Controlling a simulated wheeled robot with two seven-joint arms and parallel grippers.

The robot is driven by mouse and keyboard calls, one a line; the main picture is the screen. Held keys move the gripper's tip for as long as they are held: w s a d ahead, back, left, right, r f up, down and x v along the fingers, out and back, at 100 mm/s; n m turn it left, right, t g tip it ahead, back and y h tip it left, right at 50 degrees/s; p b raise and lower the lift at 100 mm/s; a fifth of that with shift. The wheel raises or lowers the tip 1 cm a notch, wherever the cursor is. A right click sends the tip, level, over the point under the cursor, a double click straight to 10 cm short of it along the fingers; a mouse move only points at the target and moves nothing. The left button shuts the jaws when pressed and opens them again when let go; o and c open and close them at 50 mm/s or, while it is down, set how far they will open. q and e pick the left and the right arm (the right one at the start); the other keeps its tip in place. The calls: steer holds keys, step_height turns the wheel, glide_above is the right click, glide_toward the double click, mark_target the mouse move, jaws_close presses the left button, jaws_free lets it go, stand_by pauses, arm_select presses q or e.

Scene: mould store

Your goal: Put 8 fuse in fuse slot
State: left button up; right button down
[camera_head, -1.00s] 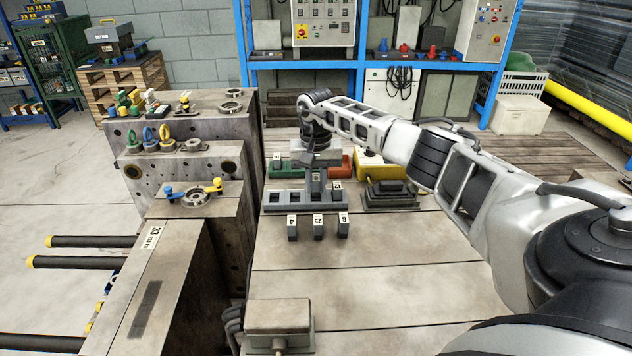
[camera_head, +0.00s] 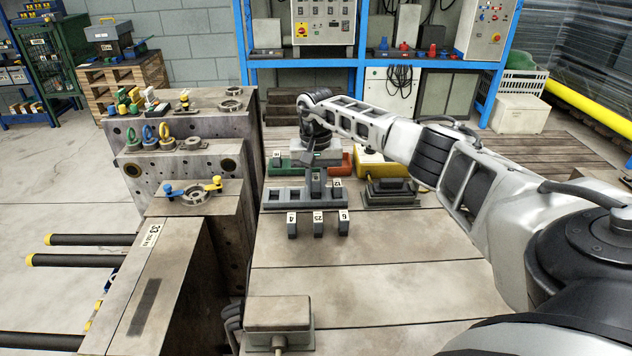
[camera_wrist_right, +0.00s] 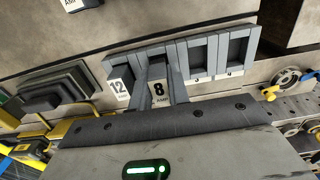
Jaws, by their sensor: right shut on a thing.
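The grey fuse holder (camera_head: 283,205) lies on the bench, with its empty slots 3 and 4 showing in the right wrist view (camera_wrist_right: 222,75). The 12 amp fuse (camera_head: 337,184) stands in its end slot and shows in the wrist view (camera_wrist_right: 119,88). My right gripper (camera_head: 314,190) is shut on the 8 amp fuse (camera_wrist_right: 158,92), at the slot beside the 12 amp one. I cannot tell whether it is fully seated. Fuses 4 (camera_head: 292,229), 25 (camera_head: 318,228) and 6 (camera_head: 343,227) stand in a row in front. My left gripper is not in view.
A dark stepped block (camera_head: 391,194) stands right of the holder. Green (camera_head: 283,171), red (camera_head: 347,163) and yellow (camera_head: 376,163) things lie behind. A steel mould (camera_head: 200,250) borders the bench on the left.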

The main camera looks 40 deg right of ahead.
stand_by(0.3)
steer(key=shift+f+b, duration=0.4)
steer(key=shift+f, duration=0.05)
steer(key=c, duration=1.3)
jaws_free()
steer(key=c, duration=0.3)
steer(key=shift+r+p, duration=0.5)
steer(key=shift+r, duration=0.2)
